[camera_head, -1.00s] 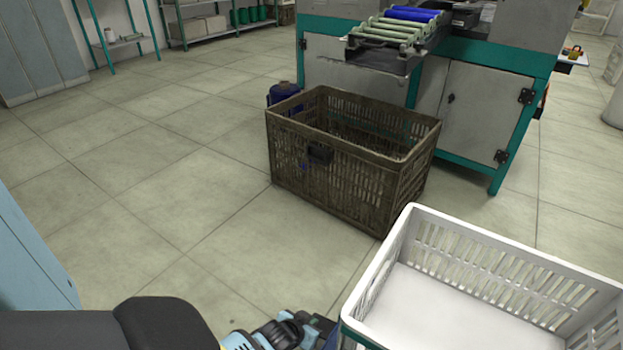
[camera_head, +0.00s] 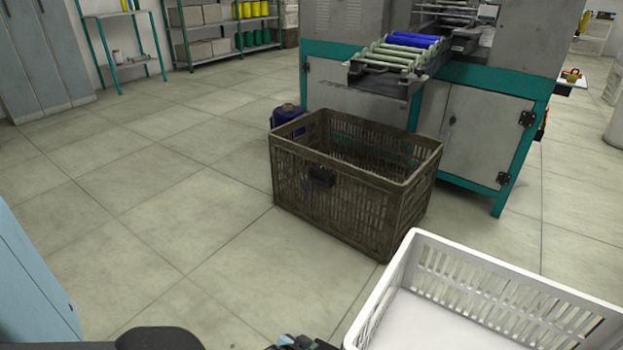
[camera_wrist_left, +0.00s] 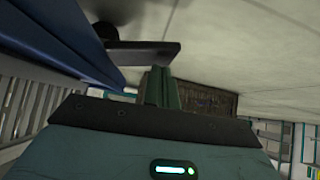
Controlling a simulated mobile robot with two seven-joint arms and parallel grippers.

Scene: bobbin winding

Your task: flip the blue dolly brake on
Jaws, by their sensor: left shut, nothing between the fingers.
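The blue dolly (camera_wrist_left: 62,35) shows in the left wrist view as a blue edge running down the left side. A dark flat lever (camera_wrist_left: 145,52), which looks like the brake pedal, sticks out from beside it over the floor. My left gripper (camera_wrist_left: 161,76) is shut and empty, its fingertips close to the lever; I cannot tell whether they touch. In the head view only a bit of the left wrist or gripper (camera_head: 302,343) shows at the bottom edge, beside the white crate (camera_head: 418,313). The dolly is not clearly seen there. My right gripper is out of view.
A brown slatted crate (camera_head: 350,205) stands on the floor beyond the white crate, by a grey and teal machine (camera_head: 465,120) with rollers. A blue container (camera_head: 286,115) is behind it. Open floor (camera_head: 170,215) lies to the left.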

